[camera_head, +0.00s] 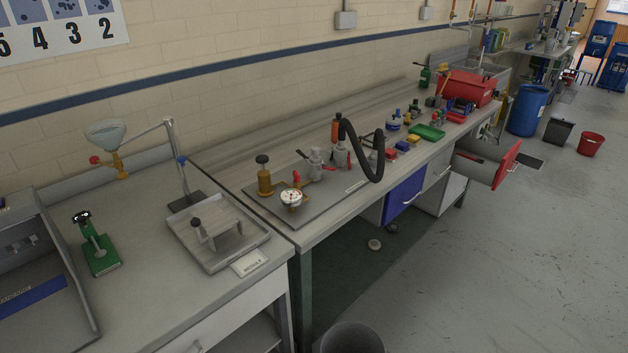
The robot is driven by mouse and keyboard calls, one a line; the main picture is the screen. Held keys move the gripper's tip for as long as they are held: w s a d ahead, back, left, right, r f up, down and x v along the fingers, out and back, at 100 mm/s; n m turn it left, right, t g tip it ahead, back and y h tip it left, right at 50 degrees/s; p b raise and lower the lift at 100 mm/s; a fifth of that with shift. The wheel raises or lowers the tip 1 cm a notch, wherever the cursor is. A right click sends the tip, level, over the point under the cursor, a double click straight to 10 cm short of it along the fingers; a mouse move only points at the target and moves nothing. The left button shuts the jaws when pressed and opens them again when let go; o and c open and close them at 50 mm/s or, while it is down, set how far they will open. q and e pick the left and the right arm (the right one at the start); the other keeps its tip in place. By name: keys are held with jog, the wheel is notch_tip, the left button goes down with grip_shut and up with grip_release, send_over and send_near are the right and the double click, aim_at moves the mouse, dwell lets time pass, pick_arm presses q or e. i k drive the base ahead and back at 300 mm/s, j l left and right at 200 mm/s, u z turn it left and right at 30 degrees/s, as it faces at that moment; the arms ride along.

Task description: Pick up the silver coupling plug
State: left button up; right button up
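Two silver fittings stand on a grey plate (327,203) on the long bench. The left silver fitting (316,165) has a red lever beside it. The right silver fitting (340,150) stands next to a red part, close to a black hose (375,140). The hose arches up and hangs down over the bench's front side. I cannot tell which silver piece is the coupling plug; it is small at this distance. A brass valve (264,178) and a white gauge (291,198) are on the same plate. Neither of my grippers is in view.
The near bench holds a green stand (100,254), a grey tray (217,233) and a funnel (106,133) on a clamp. A drawer with a red front (506,165) sticks out farther along. A bin (352,339) stands at the bottom edge.

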aim_at(315, 159)
jog(key=k+u, duration=0.1)
jog(key=u, duration=0.85)
jog(key=k+u, duration=0.15)
jog(key=u, duration=0.35)
jog(key=i+l, duration=0.1)
jog(key=l, duration=1.4)
jog(key=i+l+u, duration=0.1)
jog(key=l, duration=1.35)
